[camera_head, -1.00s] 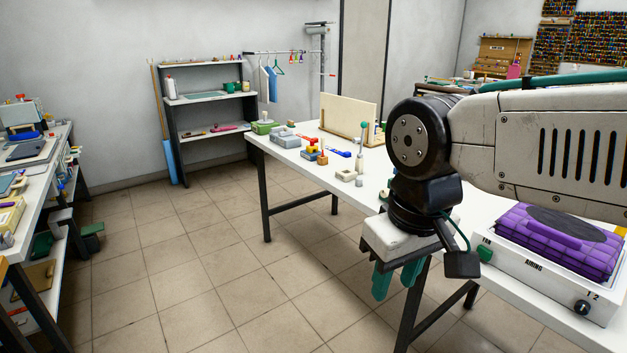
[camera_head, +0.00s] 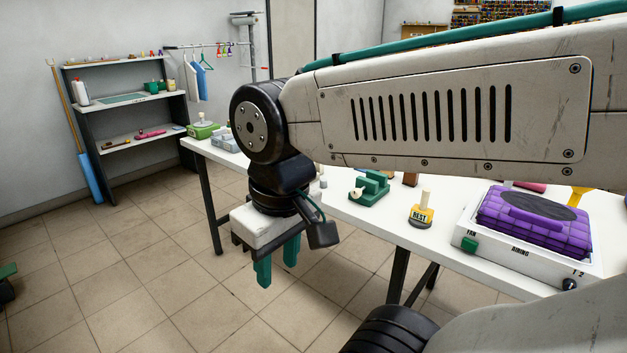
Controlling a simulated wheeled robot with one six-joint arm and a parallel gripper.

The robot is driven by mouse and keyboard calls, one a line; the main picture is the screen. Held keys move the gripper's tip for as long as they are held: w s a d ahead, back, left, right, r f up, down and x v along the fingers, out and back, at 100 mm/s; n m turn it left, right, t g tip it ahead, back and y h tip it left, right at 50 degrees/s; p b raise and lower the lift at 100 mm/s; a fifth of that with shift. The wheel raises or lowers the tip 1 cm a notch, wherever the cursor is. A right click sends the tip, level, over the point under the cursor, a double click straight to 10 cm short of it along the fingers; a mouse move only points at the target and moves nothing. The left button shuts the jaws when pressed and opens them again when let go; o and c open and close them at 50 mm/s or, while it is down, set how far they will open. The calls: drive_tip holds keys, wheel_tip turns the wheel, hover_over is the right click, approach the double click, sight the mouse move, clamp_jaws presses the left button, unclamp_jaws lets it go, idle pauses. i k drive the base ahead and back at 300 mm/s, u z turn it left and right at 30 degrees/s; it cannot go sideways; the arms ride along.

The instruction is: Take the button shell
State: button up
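I cannot pick out a button shell for certain among the small things on the white table (camera_head: 455,254). My gripper (camera_head: 277,268) hangs down in front of the table's edge, over the tiled floor. Its two teal fingers are apart, with nothing between them. My arm crosses the picture and hides much of the table's far part and what stands there.
A purple quilted bag (camera_head: 530,222) lies on a white unit (camera_head: 516,252) marked "AIRING". A yellow "REST" stand (camera_head: 422,215) and a green device (camera_head: 370,187) stand nearby. A dark-framed shelf (camera_head: 121,102) is at the back left.

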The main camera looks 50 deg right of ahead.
sight(323, 182)
drive_tip(key=z, duration=0.5)
drive_tip(key=i, duration=0.85)
drive_tip(key=z, duration=0.6)
